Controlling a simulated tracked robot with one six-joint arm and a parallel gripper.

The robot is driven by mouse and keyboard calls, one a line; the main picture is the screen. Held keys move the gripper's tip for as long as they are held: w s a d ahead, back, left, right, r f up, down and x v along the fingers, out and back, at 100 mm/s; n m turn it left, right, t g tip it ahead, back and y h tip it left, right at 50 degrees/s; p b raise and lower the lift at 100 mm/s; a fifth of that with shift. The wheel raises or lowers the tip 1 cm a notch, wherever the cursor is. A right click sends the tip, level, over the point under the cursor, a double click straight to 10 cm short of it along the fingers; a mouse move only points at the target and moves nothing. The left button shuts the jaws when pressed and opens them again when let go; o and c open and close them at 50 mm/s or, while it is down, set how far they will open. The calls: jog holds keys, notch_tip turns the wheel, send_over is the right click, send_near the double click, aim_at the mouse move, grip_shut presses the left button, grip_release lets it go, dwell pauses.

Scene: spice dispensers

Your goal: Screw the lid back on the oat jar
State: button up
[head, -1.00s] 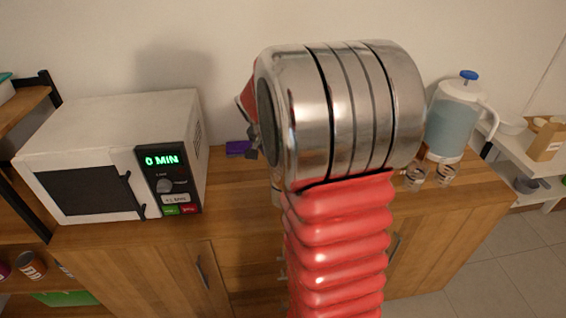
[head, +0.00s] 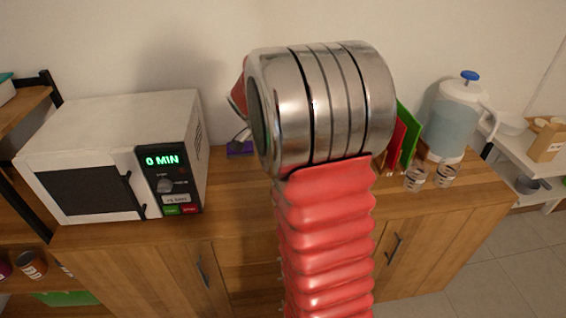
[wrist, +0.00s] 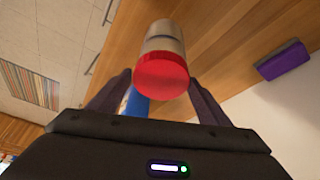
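In the wrist view a cylindrical jar (wrist: 164,40) with a pale, see-through-looking body stands on the wooden counter, with a red lid (wrist: 162,76) at its near end. Whether the lid is screwed down or only resting there I cannot tell. My gripper (wrist: 159,80) is open, its two dark fingers apart on either side of the lid, with a small gap visible on each side.
A purple block (wrist: 283,60) lies on the counter near the wall. A blue thing (wrist: 136,104) shows behind the lid. A white microwave (head: 110,120) stands left. Red and green boards (head: 410,138), two small glasses (head: 416,177) and a water dispenser (head: 455,120) stand right.

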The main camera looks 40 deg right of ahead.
jog(key=o, duration=0.4)
jog(key=v, duration=1.3)
jog(key=shift+a+r, duration=0.15)
jog(key=shift+r, duration=0.2)
